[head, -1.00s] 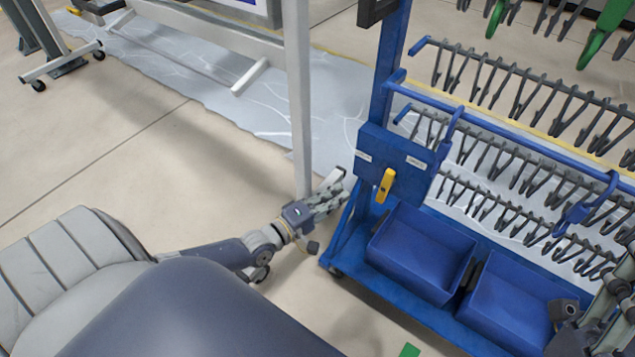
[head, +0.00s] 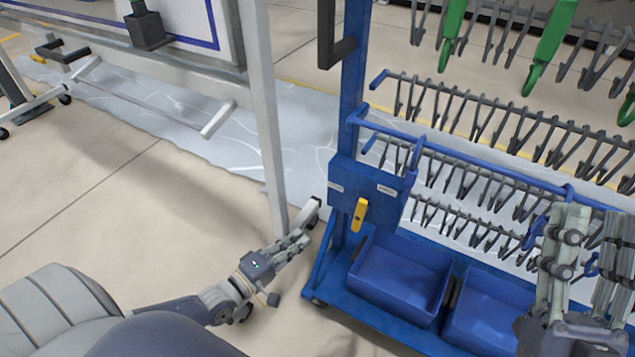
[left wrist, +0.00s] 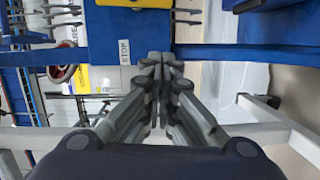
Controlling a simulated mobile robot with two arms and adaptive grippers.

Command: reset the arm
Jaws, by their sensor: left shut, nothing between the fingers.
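My left gripper (head: 298,240) is low in the middle of the head view, beside the left end of the blue hook cart (head: 337,262). It is shut and empty, and its closed fingers also fill the middle of the left wrist view (left wrist: 160,80). A blue panel of the cart (left wrist: 125,40) lies beyond the fingertips there. My right gripper (head: 590,240) is at the right edge of the head view in front of the hooks. Its fingers point up, with a wide gap between them, and nothing shows in it.
The cart carries rows of dark hooks (head: 500,110), two blue bins (head: 400,275) and a yellow handle (head: 359,214). A white post (head: 263,110) stands just behind my left gripper. Green hooks (head: 549,45) hang at the top right. Open floor (head: 90,220) lies to the left.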

